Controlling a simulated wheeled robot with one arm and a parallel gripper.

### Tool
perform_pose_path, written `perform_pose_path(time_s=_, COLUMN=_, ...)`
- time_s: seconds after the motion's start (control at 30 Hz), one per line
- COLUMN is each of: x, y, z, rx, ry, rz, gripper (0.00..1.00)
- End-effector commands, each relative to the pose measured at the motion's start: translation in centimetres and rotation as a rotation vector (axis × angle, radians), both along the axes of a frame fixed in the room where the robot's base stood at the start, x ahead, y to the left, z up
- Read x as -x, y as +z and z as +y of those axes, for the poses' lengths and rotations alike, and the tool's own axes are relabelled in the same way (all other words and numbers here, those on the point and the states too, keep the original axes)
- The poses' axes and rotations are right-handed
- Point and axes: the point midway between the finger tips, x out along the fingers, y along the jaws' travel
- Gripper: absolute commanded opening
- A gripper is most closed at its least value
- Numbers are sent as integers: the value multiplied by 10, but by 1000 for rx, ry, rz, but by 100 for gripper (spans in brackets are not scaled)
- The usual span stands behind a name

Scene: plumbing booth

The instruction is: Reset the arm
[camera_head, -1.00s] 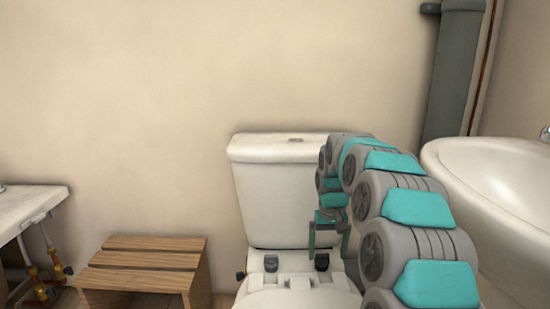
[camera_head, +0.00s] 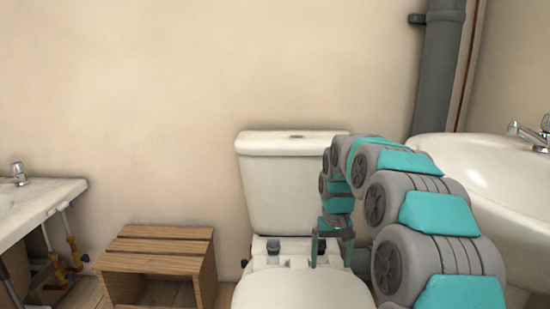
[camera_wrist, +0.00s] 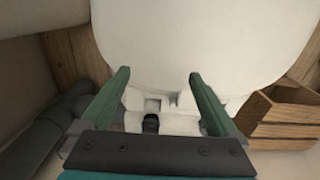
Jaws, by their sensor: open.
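My arm, grey with teal covers, arches from the lower right of the head view and hangs down in front of the toilet cistern. My gripper (camera_head: 328,250) points down over the rear of the toilet bowl, near the seat hinge fittings. In the wrist view my gripper (camera_wrist: 158,85) shows two green fingers spread wide apart with nothing between them. Below the fingers lies the white toilet (camera_wrist: 185,40), with a dark hinge fitting (camera_wrist: 151,123) in view. The same toilet shows in the head view as a white bowl (camera_head: 300,290) and cistern (camera_head: 285,190).
A wooden slatted stool (camera_head: 160,255) stands left of the toilet. A white basin (camera_head: 40,205) with pipework is at far left, another white basin (camera_head: 475,165) close to my arm at right. A grey vertical pipe (camera_head: 437,75) runs up the back wall.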

Motion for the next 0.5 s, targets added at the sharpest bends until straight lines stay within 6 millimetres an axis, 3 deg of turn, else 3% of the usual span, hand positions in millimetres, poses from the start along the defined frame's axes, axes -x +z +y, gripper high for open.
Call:
perform_pose_path(time_s=0.27, x=44, y=24, z=4, rx=-5, ry=18, rz=15, gripper=95)
perform_pose_path(time_s=0.37, x=69, y=37, z=5, rx=-8, ry=25, rz=20, gripper=95)
perform_pose_path(time_s=0.5, x=118, y=53, z=7, rx=-9, ry=37, rz=39, gripper=95)
